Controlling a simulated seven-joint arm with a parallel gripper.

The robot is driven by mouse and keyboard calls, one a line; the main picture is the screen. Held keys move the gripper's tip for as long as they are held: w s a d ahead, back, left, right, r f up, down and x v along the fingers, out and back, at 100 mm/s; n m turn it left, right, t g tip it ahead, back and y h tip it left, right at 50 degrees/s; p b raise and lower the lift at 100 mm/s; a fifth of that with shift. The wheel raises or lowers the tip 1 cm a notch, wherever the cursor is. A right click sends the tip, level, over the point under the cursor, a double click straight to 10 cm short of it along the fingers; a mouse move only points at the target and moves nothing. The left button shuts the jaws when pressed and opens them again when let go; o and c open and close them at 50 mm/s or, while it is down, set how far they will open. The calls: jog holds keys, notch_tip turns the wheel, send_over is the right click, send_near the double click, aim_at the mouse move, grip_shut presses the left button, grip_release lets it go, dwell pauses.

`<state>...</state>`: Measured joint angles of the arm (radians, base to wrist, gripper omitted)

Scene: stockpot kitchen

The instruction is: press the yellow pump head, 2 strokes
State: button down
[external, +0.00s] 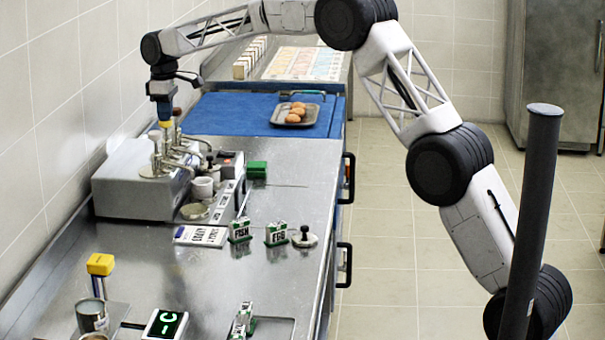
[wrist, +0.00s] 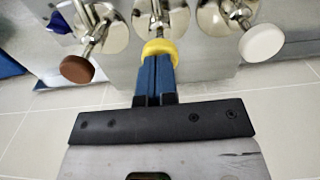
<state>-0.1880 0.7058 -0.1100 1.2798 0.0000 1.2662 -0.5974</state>
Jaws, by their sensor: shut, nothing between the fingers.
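The yellow pump head (wrist: 158,47) sits on the middle of three metal pumps in the wrist view. In the external view it shows as a small yellow patch (external: 165,124) under my fingertips. My gripper (external: 164,112) points down with its blue fingers closed together and nothing between them. In the wrist view its fingertips (wrist: 157,62) overlap the near edge of the yellow head; I cannot tell whether they touch it. A brown pump head (wrist: 77,68) is to the left and a white one (wrist: 262,43) to the right.
The pumps stand on a steel unit (external: 125,190) against the tiled wall. Small cups (external: 202,188) stand beside it. A blue board (external: 225,115) with a tray of eggs (external: 295,115) lies behind. A yellow-topped object (external: 100,264) and label blocks (external: 240,230) stand nearer the camera.

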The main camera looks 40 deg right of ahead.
aim_at(165, 123)
jog(key=shift+f, duration=1.6)
jog(key=shift+r, duration=2.7)
jog(key=shift+r, duration=2.45)
jog(key=shift+s+r, duration=0.1)
